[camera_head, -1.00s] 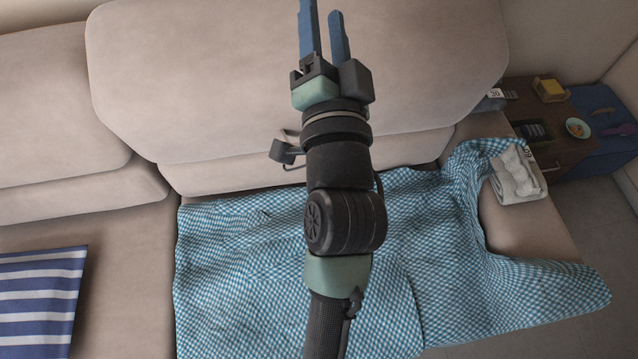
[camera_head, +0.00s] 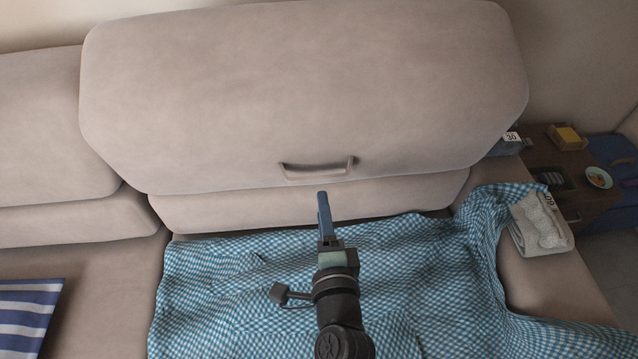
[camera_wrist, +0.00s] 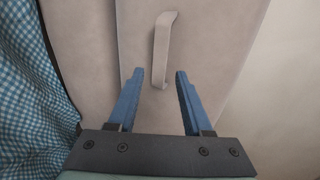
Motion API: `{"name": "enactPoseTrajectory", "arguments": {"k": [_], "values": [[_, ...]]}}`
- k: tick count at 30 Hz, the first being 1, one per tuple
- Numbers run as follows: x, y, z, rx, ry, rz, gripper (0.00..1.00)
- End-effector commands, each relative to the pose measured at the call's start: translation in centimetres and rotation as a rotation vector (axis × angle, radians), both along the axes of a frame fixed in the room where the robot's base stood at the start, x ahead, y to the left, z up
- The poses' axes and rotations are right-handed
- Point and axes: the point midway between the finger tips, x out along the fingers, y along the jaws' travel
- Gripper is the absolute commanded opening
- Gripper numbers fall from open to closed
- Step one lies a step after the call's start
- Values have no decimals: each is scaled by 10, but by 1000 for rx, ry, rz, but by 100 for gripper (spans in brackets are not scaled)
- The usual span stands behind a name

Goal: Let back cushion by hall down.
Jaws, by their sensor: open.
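The back cushion (camera_head: 300,95) is a large beige sofa cushion with a pull handle (camera_head: 318,172) near its lower edge. In the head view my gripper (camera_head: 323,195) is just below and in front of the handle. In the wrist view the handle (camera_wrist: 161,50) lies ahead of my gripper (camera_wrist: 157,75), roughly between the lines of the two blue fingers. The fingers are open, apart and empty. The handle appears clear of the fingertips. Beneath the cushion a lower beige back section (camera_head: 400,195) shows.
A blue checked blanket (camera_head: 230,290) covers the seat. A striped blue pillow (camera_head: 28,315) lies at the left. A folded grey cloth (camera_head: 540,225) sits on the right armrest. A side table (camera_head: 575,190) with small items stands beyond it.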

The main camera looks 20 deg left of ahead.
Motion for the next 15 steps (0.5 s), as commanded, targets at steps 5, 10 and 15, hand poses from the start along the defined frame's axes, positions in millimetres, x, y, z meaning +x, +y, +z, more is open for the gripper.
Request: {"name": "enactPoseTrajectory", "arguments": {"k": [5,10,15], "values": [[21,9,-3,0,-3,1,50],[40,17,-7,0,-2,1,50],[58,24,-11,-1,-1,0,50]]}}
